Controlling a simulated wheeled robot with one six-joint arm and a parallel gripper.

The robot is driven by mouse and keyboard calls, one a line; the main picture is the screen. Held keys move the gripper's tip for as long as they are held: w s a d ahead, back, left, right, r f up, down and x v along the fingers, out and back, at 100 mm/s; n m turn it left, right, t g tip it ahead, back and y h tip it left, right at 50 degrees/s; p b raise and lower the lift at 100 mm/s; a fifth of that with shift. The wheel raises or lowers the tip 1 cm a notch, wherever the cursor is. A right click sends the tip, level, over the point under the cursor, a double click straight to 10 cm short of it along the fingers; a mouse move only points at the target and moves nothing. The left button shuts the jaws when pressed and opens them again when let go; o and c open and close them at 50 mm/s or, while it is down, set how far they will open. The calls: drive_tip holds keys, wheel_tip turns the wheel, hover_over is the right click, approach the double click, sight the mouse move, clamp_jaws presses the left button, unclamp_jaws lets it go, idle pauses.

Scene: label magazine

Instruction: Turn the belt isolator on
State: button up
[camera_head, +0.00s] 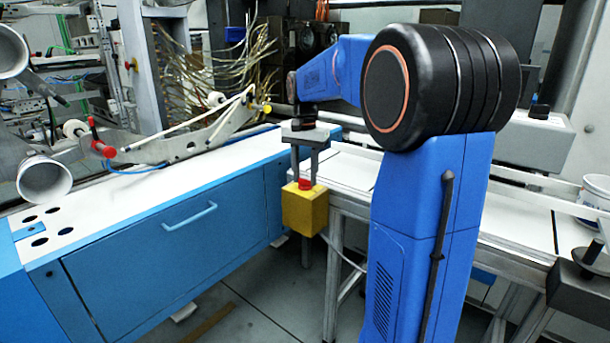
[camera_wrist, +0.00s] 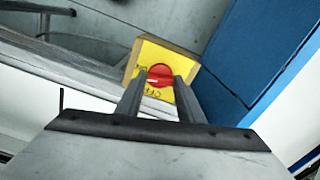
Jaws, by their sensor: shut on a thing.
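The belt isolator is a yellow box (camera_head: 304,210) with a red knob (camera_head: 305,184) on its top, fixed by the near edge of the conveyor frame. My gripper (camera_head: 304,178) points down over it, with its two grey fingers at the knob. In the wrist view the yellow face (camera_wrist: 150,52) shows around the red knob (camera_wrist: 159,71). My gripper (camera_wrist: 159,80) has one finger on either side of the knob and is shut on it. Small dark lettering shows below the knob, too small to read surely; the fingers hide part of the face.
A blue cabinet (camera_head: 160,240) with a white top stands left of the isolator. The white conveyor table (camera_head: 345,168) runs behind it to the right. A white bucket (camera_head: 595,190) stands at the far right. Open floor (camera_head: 270,290) lies in front of the isolator.

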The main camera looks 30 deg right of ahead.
drive_tip(key=shift+r+m, duration=0.1)
drive_tip(key=shift+m, duration=1.2)
drive_tip(key=o, duration=1.1)
drive_tip(key=shift+c, duration=0.2)
wheel_tip(320, 180, up, 17)
drive_tip(key=shift+r, duration=0.15)
